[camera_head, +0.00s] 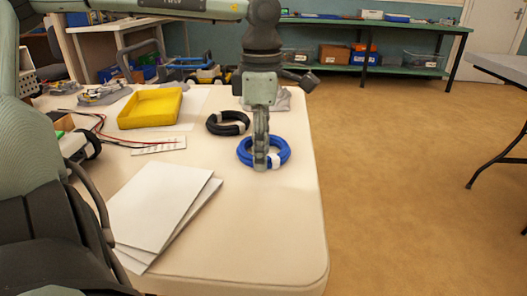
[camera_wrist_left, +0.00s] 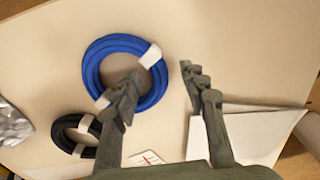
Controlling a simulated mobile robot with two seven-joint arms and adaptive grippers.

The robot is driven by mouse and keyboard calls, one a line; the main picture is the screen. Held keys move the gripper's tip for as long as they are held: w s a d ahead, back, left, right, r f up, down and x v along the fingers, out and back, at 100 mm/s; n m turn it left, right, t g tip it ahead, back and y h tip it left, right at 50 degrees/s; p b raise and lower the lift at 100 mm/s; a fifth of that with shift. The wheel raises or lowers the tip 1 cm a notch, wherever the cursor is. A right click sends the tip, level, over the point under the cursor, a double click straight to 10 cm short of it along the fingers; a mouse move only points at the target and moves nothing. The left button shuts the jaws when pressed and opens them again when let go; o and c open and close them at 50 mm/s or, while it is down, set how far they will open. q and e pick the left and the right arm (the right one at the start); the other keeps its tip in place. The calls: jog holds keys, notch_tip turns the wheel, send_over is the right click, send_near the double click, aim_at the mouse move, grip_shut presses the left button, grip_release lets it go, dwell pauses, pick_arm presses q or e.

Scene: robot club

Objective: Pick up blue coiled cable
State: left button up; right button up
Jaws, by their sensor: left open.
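The blue coiled cable (camera_head: 264,151) lies flat near the right edge of the cream table, bound with white wraps. My left gripper (camera_head: 261,162) is over it in the head view, fingers pointing down and hiding part of the coil. In the left wrist view the blue coil (camera_wrist_left: 91,69) shows beside the open left gripper (camera_wrist_left: 158,82). One finger overlaps the coil's lower right part; the other finger is to the right of the coil over bare table. Nothing is between the fingertips except tabletop and the coil's edge. My right gripper is not seen.
A black coiled cable (camera_head: 228,123) lies just left of the blue one. A yellow tray (camera_head: 150,108), white papers (camera_head: 160,207) and wires (camera_head: 93,126) are farther left. The table's (camera_head: 265,235) front right part is clear. A shelf bench (camera_head: 375,50) stands behind.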

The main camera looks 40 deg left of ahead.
pick_arm(q)
jog(key=shift+f, duration=0.4)
jog(key=shift+c, duration=0.2)
grip_shut()
jog(key=shift+r, duration=0.2)
